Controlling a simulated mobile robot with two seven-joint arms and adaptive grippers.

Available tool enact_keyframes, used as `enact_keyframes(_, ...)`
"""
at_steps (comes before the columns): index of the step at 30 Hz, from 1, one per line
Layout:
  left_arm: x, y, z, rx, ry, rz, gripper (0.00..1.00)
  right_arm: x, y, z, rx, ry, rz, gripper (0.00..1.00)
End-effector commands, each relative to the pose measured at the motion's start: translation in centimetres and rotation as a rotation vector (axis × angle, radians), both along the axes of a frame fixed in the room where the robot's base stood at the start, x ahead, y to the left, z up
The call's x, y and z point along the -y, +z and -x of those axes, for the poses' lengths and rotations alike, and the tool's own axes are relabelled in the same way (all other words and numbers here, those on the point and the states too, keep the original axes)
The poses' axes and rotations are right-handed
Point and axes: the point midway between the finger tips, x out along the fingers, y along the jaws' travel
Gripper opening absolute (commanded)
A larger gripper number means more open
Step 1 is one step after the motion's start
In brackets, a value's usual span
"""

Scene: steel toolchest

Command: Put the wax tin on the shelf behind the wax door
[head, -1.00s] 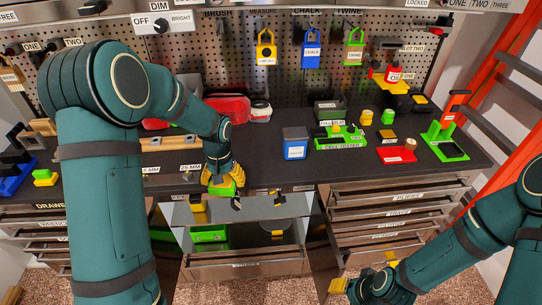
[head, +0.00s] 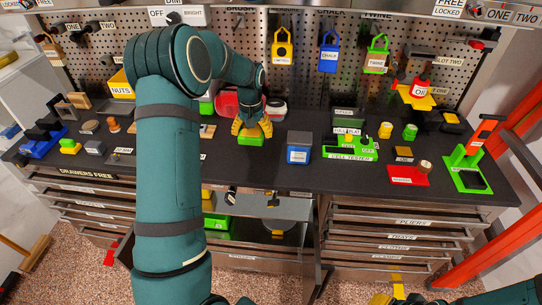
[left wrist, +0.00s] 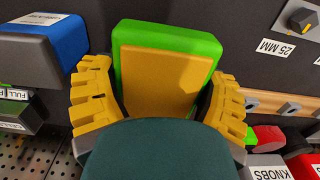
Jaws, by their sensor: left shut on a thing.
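In the left wrist view the block (left wrist: 205,52) sits between the yellow fingers of the gripper (left wrist: 160,95). I can read no label on it, so I cannot confirm it is the wax tin. Below the worktop is an open compartment with a grey shelf (head: 285,208); a green box (head: 216,223) is inside. No wax door label is readable. My right gripper (head: 388,290) is partly in view at the bottom; its opening is unclear.
A red case (head: 228,103) is behind the left gripper. Partly open drawers (head: 400,220) flank the compartment on the right.

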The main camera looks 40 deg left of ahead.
Motion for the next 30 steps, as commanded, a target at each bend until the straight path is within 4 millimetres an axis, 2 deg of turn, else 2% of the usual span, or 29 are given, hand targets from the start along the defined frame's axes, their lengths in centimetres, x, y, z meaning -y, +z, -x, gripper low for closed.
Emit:
enact_keyframes(5,-0.9,0.1,0.1,0.000,0.014,0.001,0.33,0.0,0.1,0.0,0.000,0.000,0.000,0.47)
enact_keyframes(15,-0.9,-5.1,0.1,0.000,0.015,0.001,0.33,0.0,-0.2,0.0,0.000,0.000,0.000,0.47)
enact_keyframes(22,-0.9,-6.6,0.1,0.000,0.015,0.000,0.33,0.0,-0.3,0.0,0.000,0.000,0.001,0.47)
enact_keyframes(27,-0.9,-8.9,0.1,-0.001,0.014,0.000,0.33,0.0,-0.4,0.0,0.000,0.000,0.001,0.47)
enact_keyframes(30,-0.9,-9.6,0.1,0.001,0.014,0.000,0.34,0.0,-0.4,0.0,0.000,0.000,0.001,0.47)
